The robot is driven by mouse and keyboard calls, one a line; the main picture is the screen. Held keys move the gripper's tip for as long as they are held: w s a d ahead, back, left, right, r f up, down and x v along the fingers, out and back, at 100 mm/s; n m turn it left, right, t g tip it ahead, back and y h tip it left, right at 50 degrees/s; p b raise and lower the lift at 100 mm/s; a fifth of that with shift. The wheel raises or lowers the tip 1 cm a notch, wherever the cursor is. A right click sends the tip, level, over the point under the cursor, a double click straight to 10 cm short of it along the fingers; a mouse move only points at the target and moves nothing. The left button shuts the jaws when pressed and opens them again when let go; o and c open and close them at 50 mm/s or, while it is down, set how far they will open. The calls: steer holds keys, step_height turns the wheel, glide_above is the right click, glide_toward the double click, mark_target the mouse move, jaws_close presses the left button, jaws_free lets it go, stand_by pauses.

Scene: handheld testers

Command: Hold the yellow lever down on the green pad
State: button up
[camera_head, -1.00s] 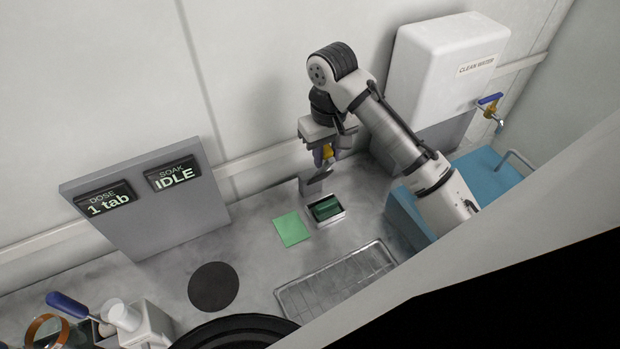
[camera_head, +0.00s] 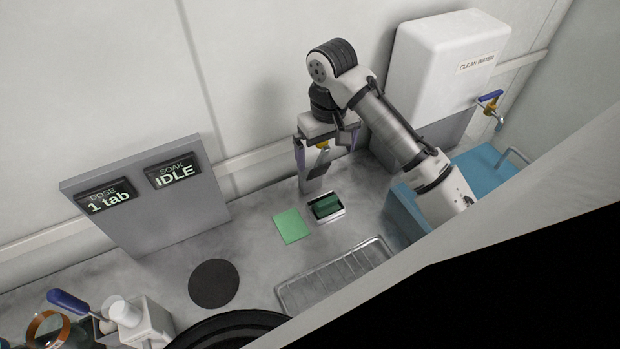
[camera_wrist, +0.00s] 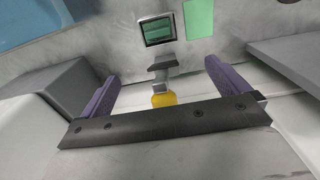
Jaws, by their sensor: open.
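The yellow lever (camera_head: 323,146) shows as a small yellow piece under my gripper, at the upright grey post behind the tester. In the wrist view its rounded yellow end (camera_wrist: 164,99) lies between my fingers, partly hidden by the dark gripper bar. My gripper (camera_head: 327,155) is open, with its purple fingers (camera_wrist: 160,72) spread on both sides of the lever, apart from it. The green pad (camera_head: 291,226) is a flat light-green square on the counter, left of a small metal-rimmed box with a dark-green inside (camera_head: 327,207). Nothing lies on the pad.
A grey panel (camera_head: 145,222) with displays reading "1 tab" and "IDLE" stands at the left. A metal drip tray (camera_head: 335,278) and a black disc (camera_head: 214,284) lie in front. A white water tank (camera_head: 440,75) and blue basin (camera_head: 490,170) are at the right.

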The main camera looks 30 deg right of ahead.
stand_by(0.3)
step_height(320, 180, up, 3)
steer(key=p, duration=0.2)
steer(key=shift+f+p, duration=0.2)
steer(key=shift+p, duration=0.15)
steer(key=shift+r, duration=2.2)
steer(key=shift+s, duration=0.1)
